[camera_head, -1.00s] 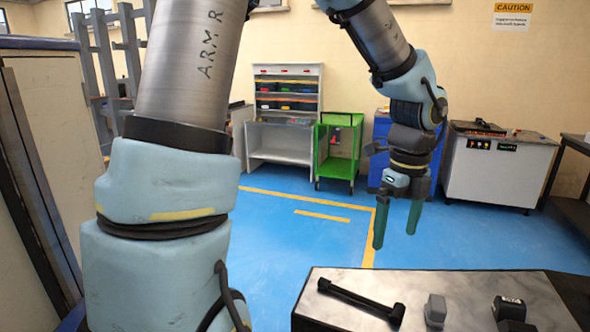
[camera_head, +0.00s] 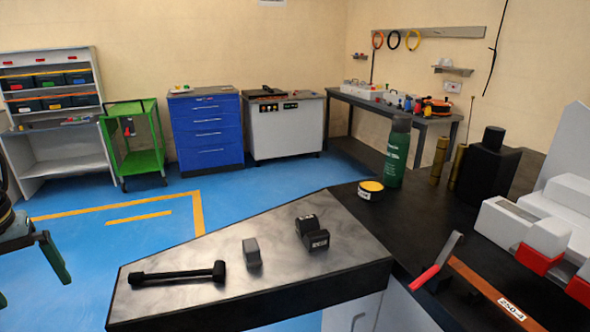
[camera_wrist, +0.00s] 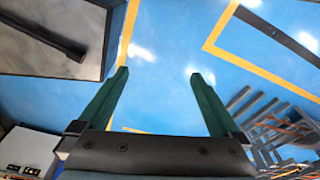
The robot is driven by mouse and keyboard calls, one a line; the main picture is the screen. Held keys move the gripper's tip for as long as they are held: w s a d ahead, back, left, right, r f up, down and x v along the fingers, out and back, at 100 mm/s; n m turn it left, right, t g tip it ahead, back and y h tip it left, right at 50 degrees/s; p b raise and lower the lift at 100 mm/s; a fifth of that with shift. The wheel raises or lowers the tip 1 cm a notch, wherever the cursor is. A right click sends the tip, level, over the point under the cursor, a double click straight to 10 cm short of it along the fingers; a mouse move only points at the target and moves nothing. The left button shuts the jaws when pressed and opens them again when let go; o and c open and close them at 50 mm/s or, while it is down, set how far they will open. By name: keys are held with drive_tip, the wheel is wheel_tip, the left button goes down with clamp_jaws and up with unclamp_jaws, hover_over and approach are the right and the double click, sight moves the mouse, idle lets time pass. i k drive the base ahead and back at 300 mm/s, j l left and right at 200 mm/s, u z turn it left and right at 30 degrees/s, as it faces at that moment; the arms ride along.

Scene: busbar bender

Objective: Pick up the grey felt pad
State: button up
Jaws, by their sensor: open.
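A small grey block (camera_head: 251,252), which looks like the grey felt pad, sits on the metal bench top (camera_head: 185,250) between a black bar tool and a black device. My gripper (camera_head: 34,291) is at the left edge of the head view, partly cut off, left of the bench and well apart from the block. In the wrist view my gripper (camera_wrist: 158,73) has its two green fingers spread, with only blue floor between them. The grey block does not show in the wrist view.
The black bar tool (camera_head: 178,273) lies left of the block, the black device (camera_head: 311,233) right of it. A dark worktop (camera_head: 400,225) adjoins on the right with a green bottle (camera_head: 396,154) and a yellow-topped tin (camera_head: 370,190). Blue floor (camera_head: 240,192) is open behind the bench.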

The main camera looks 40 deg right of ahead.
sight(251, 252)
drive_tip(key=k+l+z, duration=0.1)
drive_tip(key=z, duration=1.1)
drive_tip(key=j+z, duration=0.15)
drive_tip(key=z, duration=2.35)
drive_tip(key=k, duration=0.5)
drive_tip(key=k+j+u, duration=0.1)
drive_tip(key=u, duration=3.6)
drive_tip(key=k+u, duration=0.2)
drive_tip(key=k, duration=0.25)
drive_tip(key=k+j+u, duration=0.2)
drive_tip(key=k, duration=0.25)
drive_tip(key=k+u, duration=0.2)
drive_tip(key=k, duration=0.2)
drive_tip(key=k+j, duration=0.2)
drive_tip(key=k, duration=0.25)
